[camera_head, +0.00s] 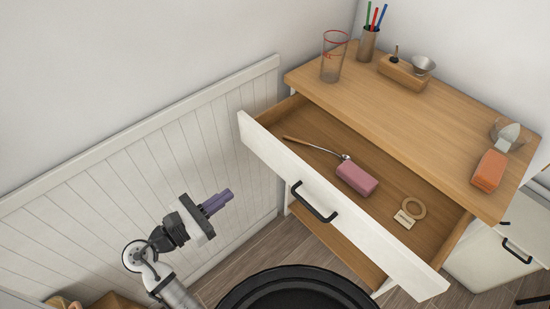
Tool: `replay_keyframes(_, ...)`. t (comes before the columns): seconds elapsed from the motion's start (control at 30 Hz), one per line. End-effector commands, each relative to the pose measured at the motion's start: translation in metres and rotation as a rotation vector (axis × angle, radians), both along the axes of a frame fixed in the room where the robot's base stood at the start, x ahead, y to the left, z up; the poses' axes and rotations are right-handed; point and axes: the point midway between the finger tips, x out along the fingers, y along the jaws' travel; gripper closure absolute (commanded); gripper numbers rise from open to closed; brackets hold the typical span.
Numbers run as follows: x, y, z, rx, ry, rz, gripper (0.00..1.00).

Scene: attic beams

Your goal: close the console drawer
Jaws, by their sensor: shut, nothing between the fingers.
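The console drawer (335,214) is pulled well out from the wooden console (430,110). It has a white front with a black bar handle (314,203). Inside lie a pink block (357,178), a long wooden-handled utensil (312,146), a ring (413,208) and a small cream tag (404,219). My gripper (222,200) is shut and empty. In the picture it is left of the drawer front and apart from the handle.
On the console top stand a clear glass (333,57), a pen cup (368,44), a wooden holder (403,73) and an orange block (489,171). White panelling (120,180) runs along the left wall. A white cabinet (500,245) with a dark handle is at right.

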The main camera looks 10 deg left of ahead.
Motion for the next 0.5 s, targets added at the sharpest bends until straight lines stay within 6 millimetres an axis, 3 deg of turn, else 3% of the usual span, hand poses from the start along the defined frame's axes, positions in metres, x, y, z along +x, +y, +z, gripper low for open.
replay_keyframes(0.17,0.003,-0.006,0.002,-0.033,0.008,-0.012,1.0)
replay_keyframes(0.5,0.058,-0.047,0.003,-0.029,0.006,-0.013,1.0)
